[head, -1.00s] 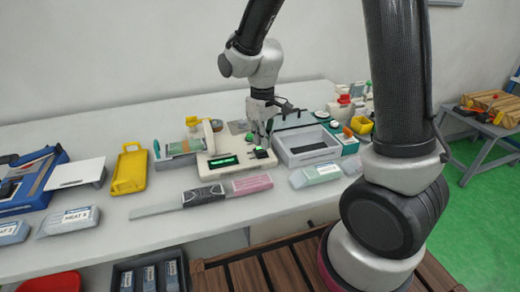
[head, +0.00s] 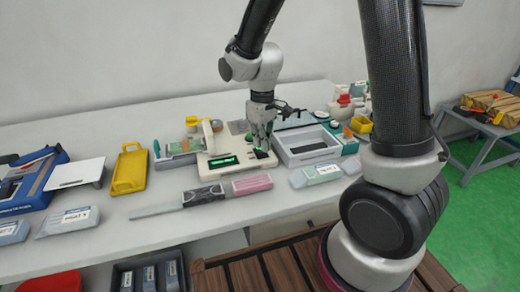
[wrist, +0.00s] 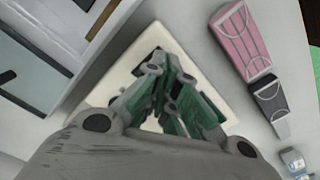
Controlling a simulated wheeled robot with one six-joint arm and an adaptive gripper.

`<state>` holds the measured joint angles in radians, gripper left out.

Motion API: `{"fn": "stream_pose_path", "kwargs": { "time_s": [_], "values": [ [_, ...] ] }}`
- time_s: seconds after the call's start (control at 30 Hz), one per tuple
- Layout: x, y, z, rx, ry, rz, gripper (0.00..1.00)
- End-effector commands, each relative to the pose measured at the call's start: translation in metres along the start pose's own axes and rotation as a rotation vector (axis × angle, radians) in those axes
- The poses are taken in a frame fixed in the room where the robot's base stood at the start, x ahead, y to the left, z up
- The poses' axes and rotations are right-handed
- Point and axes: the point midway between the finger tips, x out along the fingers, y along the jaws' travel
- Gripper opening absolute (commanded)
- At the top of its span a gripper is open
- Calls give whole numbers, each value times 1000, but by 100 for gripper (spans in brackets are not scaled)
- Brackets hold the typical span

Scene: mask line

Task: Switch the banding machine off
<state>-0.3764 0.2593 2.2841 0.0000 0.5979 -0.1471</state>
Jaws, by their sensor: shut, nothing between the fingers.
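The banding machine (head: 208,172) is a cream unit with a green-lit display (head: 223,162) on its front and a pale arch standing at its left. A small black switch-like part (head: 262,154) with a green glow sits at its right end. My gripper (head: 264,147) points down, shut and empty, right at that part; I cannot tell whether it touches. In the wrist view the shut fingers (wrist: 178,85) lie over the cream body (wrist: 118,84) and hide the switch area.
A grey open tray (head: 308,155) stands close to the right of the machine. A yellow tray (head: 130,170) is at left. Small bottles and a yellow bin (head: 361,125) stand back right.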

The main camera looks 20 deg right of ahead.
Motion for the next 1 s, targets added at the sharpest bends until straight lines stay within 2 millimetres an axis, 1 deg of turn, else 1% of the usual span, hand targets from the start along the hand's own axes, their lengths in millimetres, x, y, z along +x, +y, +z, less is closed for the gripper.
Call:
{"fn": "stream_pose_path", "kwargs": {
  "time_s": [1.0],
  "values": [
    [15,0,0,0,0,0,0]
  ]
}}
